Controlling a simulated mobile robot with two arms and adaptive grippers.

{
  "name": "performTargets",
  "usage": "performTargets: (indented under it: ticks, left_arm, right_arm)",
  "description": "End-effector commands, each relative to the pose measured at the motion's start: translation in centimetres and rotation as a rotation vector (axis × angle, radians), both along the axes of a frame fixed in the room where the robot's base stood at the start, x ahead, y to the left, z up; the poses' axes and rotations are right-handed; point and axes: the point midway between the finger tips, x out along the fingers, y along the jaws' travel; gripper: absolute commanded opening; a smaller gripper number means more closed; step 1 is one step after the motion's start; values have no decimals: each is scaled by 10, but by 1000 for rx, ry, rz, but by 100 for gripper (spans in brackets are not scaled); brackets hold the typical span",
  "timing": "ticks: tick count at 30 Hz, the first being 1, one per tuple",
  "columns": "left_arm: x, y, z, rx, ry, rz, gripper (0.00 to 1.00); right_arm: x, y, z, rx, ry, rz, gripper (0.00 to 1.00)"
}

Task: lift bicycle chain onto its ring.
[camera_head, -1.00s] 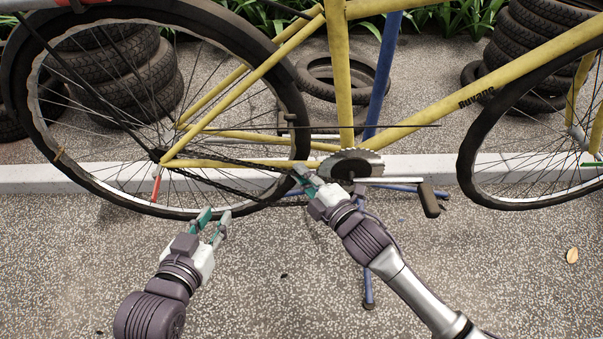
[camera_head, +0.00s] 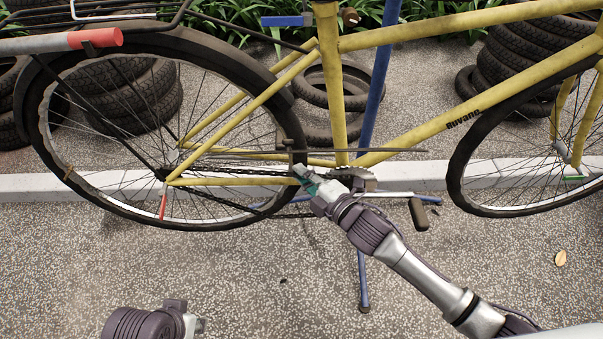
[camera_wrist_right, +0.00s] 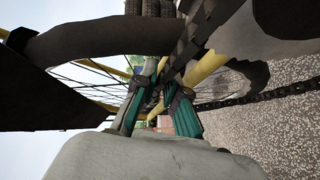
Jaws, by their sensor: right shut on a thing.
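The yellow bicycle stands side-on. Its toothed chainring (camera_head: 362,181) is at the crank, partly hidden behind my right gripper. The dark bicycle chain (camera_head: 245,172) runs from the rear hub toward the chainring. My right gripper (camera_head: 303,175) is just left of the chainring, in front of the yellow chainstay (camera_head: 240,182), shut on the chain. In the right wrist view the teal fingers (camera_wrist_right: 160,110) pinch it, and chain (camera_wrist_right: 194,40) extends upward from them. Whether links sit on the teeth is hidden. My left gripper (camera_head: 195,324) is low at the left, its fingers not clearly visible.
The rear wheel (camera_head: 290,85) is left of the gripper. The crank pedal (camera_head: 418,214) and blue stand leg (camera_head: 362,280) are to the right and below. Tyre stacks (camera_head: 130,95) stand behind a pale kerb (camera_head: 30,183). The foreground pavement is mostly clear.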

Motion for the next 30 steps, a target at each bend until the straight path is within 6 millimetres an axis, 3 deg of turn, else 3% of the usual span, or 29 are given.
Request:
performTargets:
  ticks: [3,4,8,20,30]
  left_arm:
    - [0,0,0,0,-1,0,30]
    - [0,0,0,0,-1,0,30]
    - [0,0,0,0,-2,0,30]
    - [1,0,0,-2,-4,0,30]
    - [1,0,0,0,-3,0,30]
  right_arm:
    - [-1,1,1,2,-2,3,0]
    - [-1,1,1,2,-2,3,16]
    - [0,1,1,1,-2,2,37]
    - [-6,-5,0,-1,0,-1,37]
    - [-60,-43,5,0,2,0,37]
